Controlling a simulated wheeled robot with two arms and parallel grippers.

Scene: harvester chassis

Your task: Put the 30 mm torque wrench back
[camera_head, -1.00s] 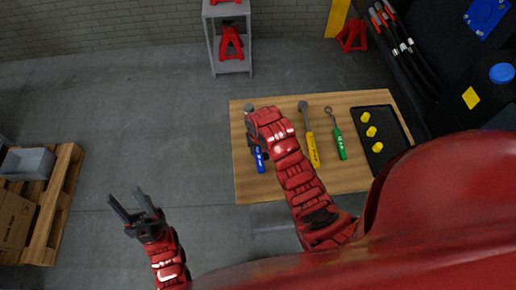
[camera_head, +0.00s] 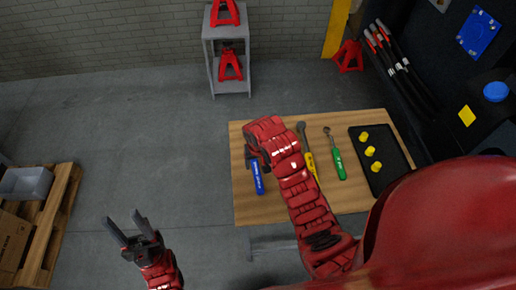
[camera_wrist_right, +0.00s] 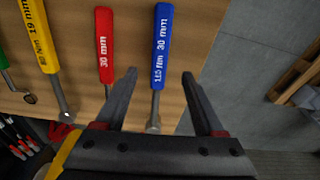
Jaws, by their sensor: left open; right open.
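The blue-handled torque wrench (camera_head: 257,178), marked 110 Nm 30 mm, lies on the wooden table at its left side. In the right wrist view its handle (camera_wrist_right: 161,45) shows between and beyond my open fingers, its head low near the gripper body. My right gripper (camera_wrist_right: 159,75) is open over it; contact cannot be told. A red-handled wrench (camera_wrist_right: 104,45), marked 30 mm, lies beside it, outside the fingers; my right arm hides it in the head view. My left gripper (camera_head: 122,217) is open and empty over the floor, left of the table.
On the wooden table (camera_head: 245,208) lie a yellow-handled wrench (camera_head: 310,161), a green-handled wrench (camera_head: 338,164) and a black tray (camera_head: 391,179) with yellow pieces. A grey shelf stand (camera_head: 226,60) with red jack stands is behind. A pallet (camera_head: 58,215) lies left. The dark chassis is right.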

